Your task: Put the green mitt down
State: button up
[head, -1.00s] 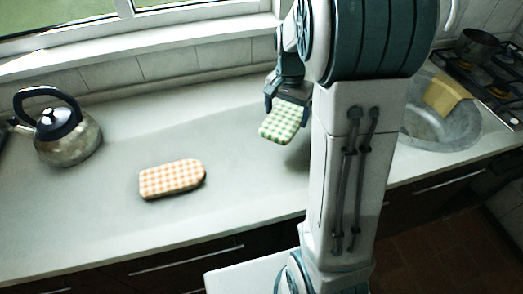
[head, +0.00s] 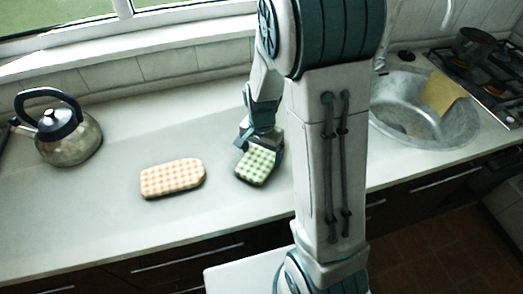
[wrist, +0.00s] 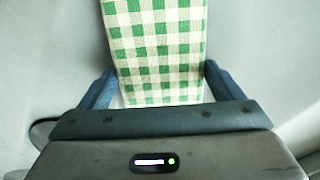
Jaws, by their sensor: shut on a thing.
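The green mitt (head: 257,167) is green-and-white checked and sits in my gripper (head: 258,147) in the head view, low over the counter (head: 110,215). I cannot tell whether it touches the counter. In the wrist view the mitt (wrist: 158,45) extends away from my gripper (wrist: 158,92), between its two blue fingers, which are closed on its near end. An orange-checked mitt (head: 172,178) lies flat on the counter to the left of the green one, with a gap between them.
A kettle (head: 68,140) stands at the counter's left. A sink (head: 400,122) with a yellow cloth (head: 441,92) over its edge is to the right, and a stove with a pot (head: 476,43) beyond it. The counter between kettle and orange mitt is free.

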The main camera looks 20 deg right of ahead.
aim_at(261, 155)
jog(key=o, duration=0.8)
jog(key=shift+f, duration=0.15)
notch_tip(261, 155, up, 12)
jog(key=s+r+n+t, duration=0.3)
jog(key=s+r+n, duration=0.2)
jog(key=s+n, duration=0.4)
jog(key=shift+s+r, duration=0.15)
jog(key=shift+s, duration=2.45)
